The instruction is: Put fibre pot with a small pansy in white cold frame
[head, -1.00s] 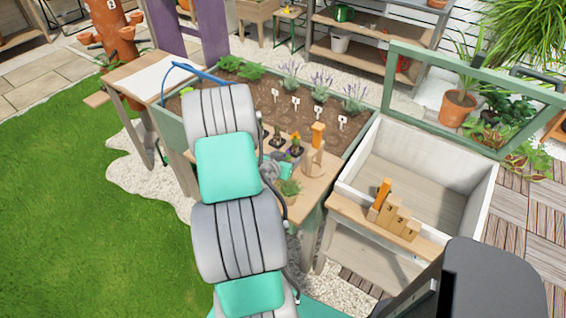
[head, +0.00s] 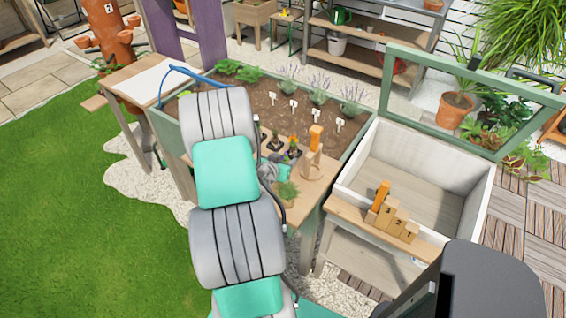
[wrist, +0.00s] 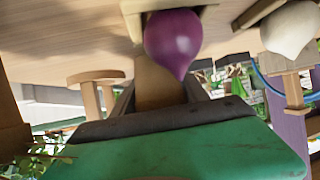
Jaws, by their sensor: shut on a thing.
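The white cold frame (head: 350,195) stands at the right, with its green-edged lid (head: 440,140) raised and its bare wooden inside open from above. My gripper (wrist: 160,97) shows in the wrist view with its two dark fingers shut on a tan-brown thing, which appears to be the fibre pot (wrist: 157,86). The pansy cannot be made out clearly. In the head view my grey and teal arm hides most of the gripper and what it holds, over the wooden potting bench (head: 318,190) left of the frame.
A potted grassy plant (head: 286,191) and small dark pots (head: 291,156) stand on the bench. A wooden stand with an orange top (head: 314,150) is between them and the frame. Numbered wooden blocks (head: 393,216) sit on the frame's front ledge. A purple bulb (wrist: 173,40) shows close to the fingers.

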